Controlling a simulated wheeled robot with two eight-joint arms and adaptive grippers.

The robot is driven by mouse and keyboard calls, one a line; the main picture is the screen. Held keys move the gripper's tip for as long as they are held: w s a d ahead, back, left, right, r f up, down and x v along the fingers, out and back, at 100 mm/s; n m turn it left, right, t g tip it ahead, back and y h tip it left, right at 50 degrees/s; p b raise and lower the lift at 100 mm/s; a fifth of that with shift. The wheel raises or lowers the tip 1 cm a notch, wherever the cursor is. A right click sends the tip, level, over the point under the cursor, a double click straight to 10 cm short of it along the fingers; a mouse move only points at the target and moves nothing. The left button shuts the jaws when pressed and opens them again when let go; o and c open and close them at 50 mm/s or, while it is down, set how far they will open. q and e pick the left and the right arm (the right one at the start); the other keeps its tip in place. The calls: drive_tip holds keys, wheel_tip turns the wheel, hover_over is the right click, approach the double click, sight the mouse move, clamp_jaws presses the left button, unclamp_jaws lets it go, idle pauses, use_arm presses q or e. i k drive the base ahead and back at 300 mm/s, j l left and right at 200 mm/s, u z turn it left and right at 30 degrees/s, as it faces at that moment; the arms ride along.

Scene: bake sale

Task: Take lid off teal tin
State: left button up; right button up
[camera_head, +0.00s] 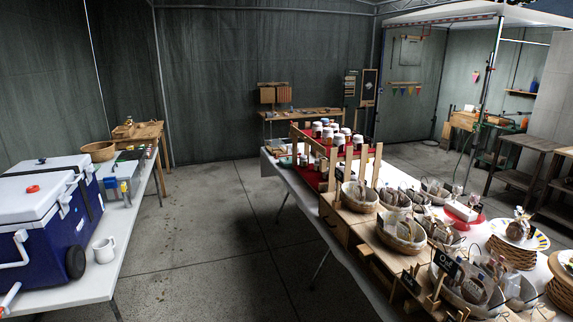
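I cannot make out the teal tin or its lid for certain. A small teal-looking item (285,163) lies at the far left end of the white-covered table, too small to identify. Neither of my grippers shows in the head view.
A long display table on the right holds wooden crates, baskets of wrapped goods (402,232) and a red-topped rack (345,153) with several white-lidded jars. A white table (78,281) on the left bears blue coolers (45,238) and a white mug (104,250). The concrete floor (225,225) between is clear.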

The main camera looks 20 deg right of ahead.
sight(286, 160)
drive_tip(key=i+z, duration=0.1)
drive_tip(key=i, duration=2.05)
drive_tip(key=i+z, duration=0.15)
drive_tip(key=i, duration=0.35)
drive_tip(key=i+j+z, duration=0.1)
drive_tip(key=i, duration=0.35)
drive_tip(key=i+j+z, duration=0.15)
drive_tip(key=i, duration=0.35)
drive_tip(key=i+j+z, duration=0.1)
drive_tip(key=i+j, duration=0.2)
drive_tip(key=i, duration=0.15)
drive_tip(key=i+j+z, duration=0.25)
drive_tip(key=i+z, duration=0.2)
drive_tip(key=i+j+z, duration=0.65)
drive_tip(key=j+z, duration=0.2)
drive_tip(key=i+j+z, duration=0.25)
drive_tip(key=j+z, duration=0.15)
drive_tip(key=j, duration=0.15)
drive_tip(key=i+j+z, duration=0.1)
drive_tip(key=i, duration=0.45)
drive_tip(key=j, duration=0.1)
